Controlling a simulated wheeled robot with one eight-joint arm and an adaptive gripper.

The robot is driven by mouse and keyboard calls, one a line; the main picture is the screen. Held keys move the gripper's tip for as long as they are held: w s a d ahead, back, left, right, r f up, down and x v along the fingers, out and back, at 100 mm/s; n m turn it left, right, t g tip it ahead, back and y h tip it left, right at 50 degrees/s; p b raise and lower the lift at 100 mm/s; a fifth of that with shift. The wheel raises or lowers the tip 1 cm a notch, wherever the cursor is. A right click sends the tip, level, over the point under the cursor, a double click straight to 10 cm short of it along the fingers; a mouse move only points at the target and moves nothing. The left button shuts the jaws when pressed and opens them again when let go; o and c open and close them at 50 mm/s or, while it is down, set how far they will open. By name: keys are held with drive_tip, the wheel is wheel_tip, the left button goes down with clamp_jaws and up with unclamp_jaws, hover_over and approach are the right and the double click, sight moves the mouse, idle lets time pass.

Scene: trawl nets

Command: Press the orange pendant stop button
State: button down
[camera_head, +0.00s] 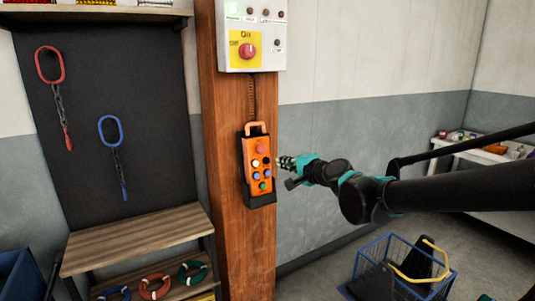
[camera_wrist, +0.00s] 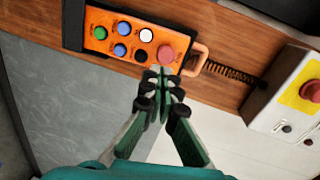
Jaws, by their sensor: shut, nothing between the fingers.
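The orange pendant (camera_head: 247,182) hangs upright in a black holder on the wooden post. Its red stop button (camera_head: 262,149) is the large one at the top, above several smaller coloured buttons. In the wrist view the pendant (camera_wrist: 97,43) lies sideways, with the red button (camera_wrist: 166,53) near its handle end. My gripper (camera_head: 281,162) is just right of the pendant, and its fingers are shut and empty. In the wrist view the fingertips (camera_wrist: 164,74) appear just below the red button. I cannot tell whether they touch the pendant.
A grey control box (camera_head: 236,58) with a red knob on a yellow plate is above, joined by a coiled cord (camera_head: 253,98). A wooden shelf (camera_head: 135,236) stands left of the post (camera_head: 229,240). A blue wire basket (camera_head: 400,270) is on the floor at right.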

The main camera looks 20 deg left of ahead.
sight(262, 150)
drive_tip(key=shift+w+d+r+m+t, duration=0.3)
drive_tip(key=shift+d+r+m+t, duration=0.1)
drive_tip(key=shift+d+r+m, duration=0.3)
drive_tip(key=shift+f, duration=0.1)
drive_tip(key=x, duration=1.4)
drive_tip(key=shift+a, duration=0.1)
